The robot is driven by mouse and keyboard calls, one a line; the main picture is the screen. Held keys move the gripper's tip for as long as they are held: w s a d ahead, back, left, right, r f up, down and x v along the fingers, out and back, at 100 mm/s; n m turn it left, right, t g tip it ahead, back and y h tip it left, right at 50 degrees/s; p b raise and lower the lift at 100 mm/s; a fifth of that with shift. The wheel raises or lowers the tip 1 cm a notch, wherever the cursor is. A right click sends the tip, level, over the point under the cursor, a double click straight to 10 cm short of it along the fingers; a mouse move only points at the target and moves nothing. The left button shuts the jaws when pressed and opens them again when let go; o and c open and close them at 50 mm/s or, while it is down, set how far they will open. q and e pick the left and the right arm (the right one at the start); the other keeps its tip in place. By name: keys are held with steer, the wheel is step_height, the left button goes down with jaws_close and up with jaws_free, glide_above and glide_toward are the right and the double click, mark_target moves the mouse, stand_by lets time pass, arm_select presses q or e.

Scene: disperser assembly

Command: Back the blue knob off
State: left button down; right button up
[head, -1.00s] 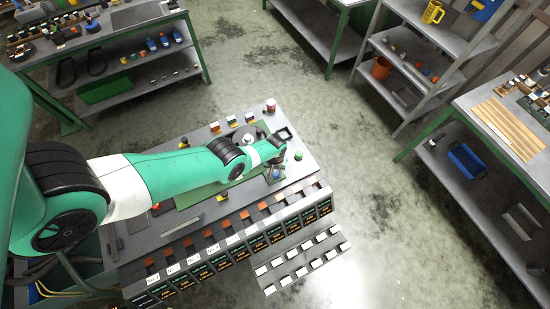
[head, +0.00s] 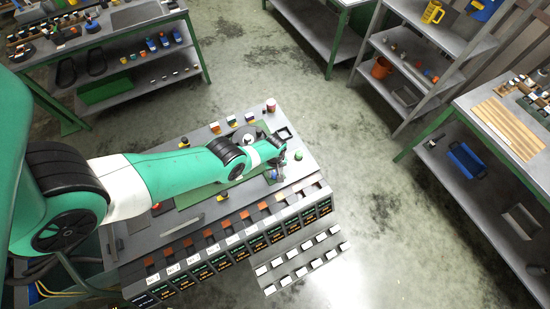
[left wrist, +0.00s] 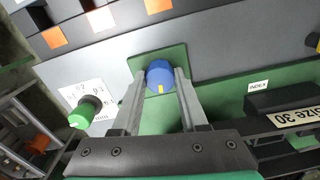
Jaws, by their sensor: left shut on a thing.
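In the head view my left gripper (head: 276,174) reaches down at the right end of the bench, and the arm largely covers the knob there. My right gripper is in neither view.
A green knob (left wrist: 80,119) with a white dial card (left wrist: 88,100) stands left of the blue knob. A dark block labelled "Size 30" (left wrist: 296,117) and an INDEX label (left wrist: 258,87) are to the right. Orange and white tiles lie beyond the plate.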

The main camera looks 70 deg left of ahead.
arm_select(q)
steer(key=shift+c, duration=2.2)
jaws_free()
